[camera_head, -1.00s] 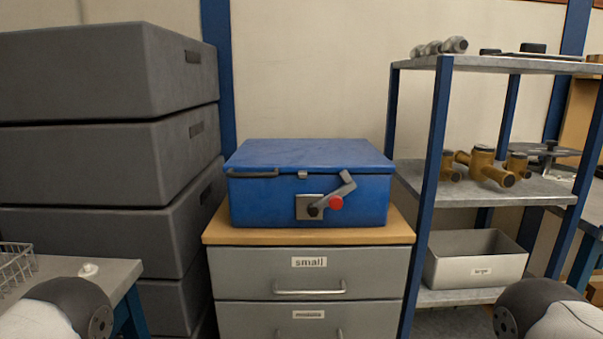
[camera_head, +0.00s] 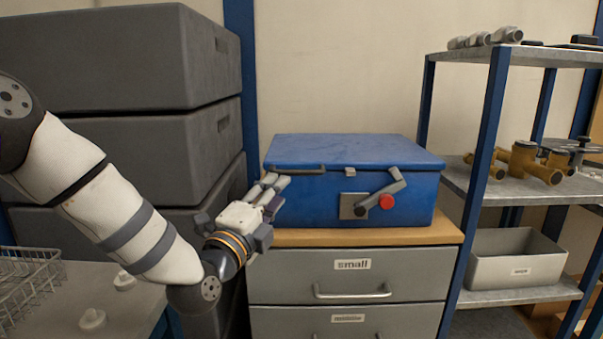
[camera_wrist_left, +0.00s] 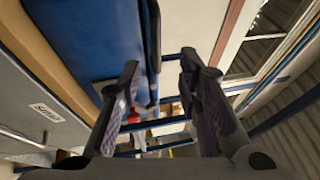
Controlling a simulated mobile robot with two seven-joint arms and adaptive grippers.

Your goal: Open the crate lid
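The blue crate (camera_head: 352,198) stands on the wooden top of a drawer cabinet. Its blue lid (camera_head: 355,150) is down. A dark bar handle (camera_head: 298,169) sits at the lid's left front edge. The crate's front has a metal plate with a grey lever (camera_head: 384,192), tilted up to the right, and a red knob (camera_head: 386,202). My left gripper (camera_head: 274,190) is by the crate's left front corner, just below the bar handle. In the left wrist view its fingers (camera_wrist_left: 160,70) are apart with nothing between them, and the crate (camera_wrist_left: 95,45) is on the left. My right gripper is out of view.
Stacked grey boxes (camera_head: 120,155) stand close behind my left arm. A metal shelf (camera_head: 490,180) with brass fittings and a grey bin (camera_head: 515,258) is at the right. A side table (camera_head: 130,307) with a wire basket (camera_head: 28,285) is at lower left.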

